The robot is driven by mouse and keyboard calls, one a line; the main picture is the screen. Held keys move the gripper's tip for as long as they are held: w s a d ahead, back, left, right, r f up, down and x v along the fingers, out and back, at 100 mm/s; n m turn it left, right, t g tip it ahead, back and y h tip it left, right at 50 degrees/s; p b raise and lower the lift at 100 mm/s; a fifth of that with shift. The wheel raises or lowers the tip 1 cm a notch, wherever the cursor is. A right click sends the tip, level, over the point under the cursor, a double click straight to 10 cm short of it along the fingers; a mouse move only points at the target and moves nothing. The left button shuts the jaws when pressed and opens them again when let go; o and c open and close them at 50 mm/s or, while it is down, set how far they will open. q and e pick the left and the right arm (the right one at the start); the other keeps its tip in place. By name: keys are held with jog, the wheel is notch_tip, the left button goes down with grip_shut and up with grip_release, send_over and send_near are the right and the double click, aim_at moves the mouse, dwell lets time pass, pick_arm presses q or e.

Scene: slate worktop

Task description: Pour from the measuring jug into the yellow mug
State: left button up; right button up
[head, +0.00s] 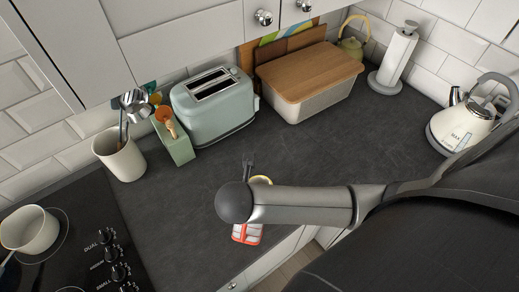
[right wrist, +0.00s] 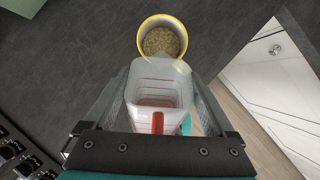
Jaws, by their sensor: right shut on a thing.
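The yellow mug (right wrist: 143,42) stands on the dark worktop at the top of the right wrist view, with brownish grainy contents inside. In the head view only a small part of its yellow rim (head: 262,179) shows above my arm. The clear measuring jug (right wrist: 160,92) with red markings is held between the fingers of my right gripper (right wrist: 161,80). Its far edge overlaps the mug's near rim in that view. I cannot tell the jug's tilt or how much is in it. In the head view my right arm largely hides gripper and jug. My left gripper is not in view.
A hob (head: 75,255) with a pan (head: 30,230) is at the left. A utensil pot (head: 120,158), green box (head: 178,145), toaster (head: 215,115) and bread bin (head: 310,95) line the wall. A kettle (head: 462,125) stands right. The worktop's front edge is close to the jug.

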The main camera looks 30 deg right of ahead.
aim_at(244, 235)
jog(key=shift+s+a+f+t+h, duration=0.3)
jog(key=shift+s+a+t+h, duration=0.25)
jog(key=shift+s+a+h, duration=0.1)
jog(key=shift+s+a+f+t+h, duration=0.25)
jog(key=shift+s+a+t+h, duration=0.3)
jog(key=shift+s+a, duration=0.1)
jog(key=shift+s+a+f+t+h, duration=0.3)
jog(key=shift+s+a+t+h, duration=0.2)
jog(key=shift+s+a+h, duration=0.15)
jog(key=shift+s+a+f+t+h, duration=0.15)
jog(key=shift+s+a+t+h, duration=0.2)
jog(key=shift+a+t, duration=0.15)
jog(key=shift+s+a+f+t+h+b, duration=0.2)
jog(key=shift+s+a+t+h+b, duration=0.4)
jog(key=shift+s+t+h+b, duration=0.1)
